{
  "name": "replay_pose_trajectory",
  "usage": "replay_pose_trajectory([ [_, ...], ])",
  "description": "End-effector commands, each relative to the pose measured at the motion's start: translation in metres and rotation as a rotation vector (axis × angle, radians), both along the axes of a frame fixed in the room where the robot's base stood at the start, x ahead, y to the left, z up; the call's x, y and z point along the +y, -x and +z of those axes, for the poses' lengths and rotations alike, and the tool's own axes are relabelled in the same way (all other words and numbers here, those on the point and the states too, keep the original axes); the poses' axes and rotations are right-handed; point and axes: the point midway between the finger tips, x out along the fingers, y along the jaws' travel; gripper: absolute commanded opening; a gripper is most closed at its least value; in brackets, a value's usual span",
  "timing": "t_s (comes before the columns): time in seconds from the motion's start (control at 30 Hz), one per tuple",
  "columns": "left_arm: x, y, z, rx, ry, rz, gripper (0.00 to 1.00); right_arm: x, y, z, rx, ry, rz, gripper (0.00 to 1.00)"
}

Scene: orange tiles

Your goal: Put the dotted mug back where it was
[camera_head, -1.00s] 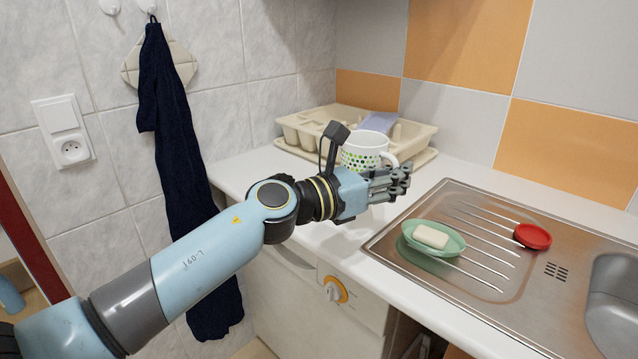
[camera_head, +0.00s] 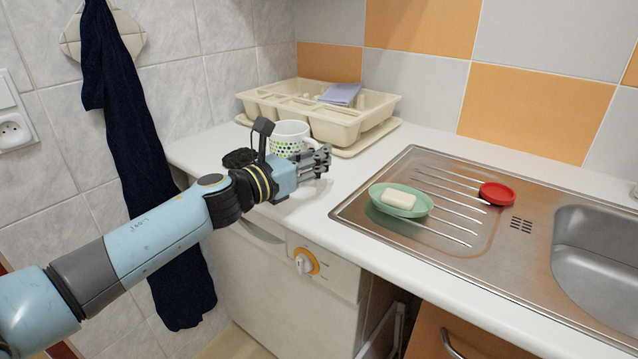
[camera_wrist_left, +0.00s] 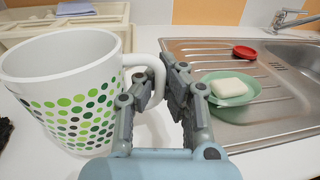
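The dotted mug (camera_head: 289,139) is white with green and dark dots and stands upright. It is in front of the beige dish rack, behind my left gripper (camera_head: 322,161). In the left wrist view the mug (camera_wrist_left: 75,95) fills the left side, with its handle (camera_wrist_left: 148,62) towards the fingers. My left gripper's fingers (camera_wrist_left: 162,95) are closed in on the handle, one on each side. The fingers hide part of the handle. I cannot tell whether the mug's base touches the counter. My right gripper is not in view.
A beige dish rack (camera_head: 352,125) with a blue-grey cloth stands behind. A dark, ruffled object (camera_head: 238,158) lies left of the mug. A green soap dish (camera_head: 417,208) with soap (camera_head: 398,199) and a red round item (camera_head: 497,193) are on the steel drainer. White counter is free before the rack.

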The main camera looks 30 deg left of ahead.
Motion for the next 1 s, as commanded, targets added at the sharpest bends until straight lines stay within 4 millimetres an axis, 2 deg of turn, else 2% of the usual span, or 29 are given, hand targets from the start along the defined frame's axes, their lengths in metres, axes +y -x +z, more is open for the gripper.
replay_pose_trajectory([
  [0.03,0.0,0.0,-0.012,0.003,0.002,0.0,0.0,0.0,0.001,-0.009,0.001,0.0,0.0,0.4],
  [0.1,0.0,0.0,-0.025,0.002,0.001,0.0,0.0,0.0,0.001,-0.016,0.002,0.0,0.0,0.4],
  [0.2,-0.001,0.0,-0.035,0.002,0.003,-0.001,0.0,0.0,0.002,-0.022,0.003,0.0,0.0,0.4],
  [0.63,-0.001,0.0,-0.04,0.001,0.002,0.0,0.0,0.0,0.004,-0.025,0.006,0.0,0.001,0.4],
  [0.87,-0.001,0.0,-0.038,0.001,0.002,0.0,0.29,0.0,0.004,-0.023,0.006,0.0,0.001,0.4],
  [1.0,-0.001,0.0,-0.038,0.001,0.001,0.0,0.29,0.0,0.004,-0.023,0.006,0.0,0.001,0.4],
])
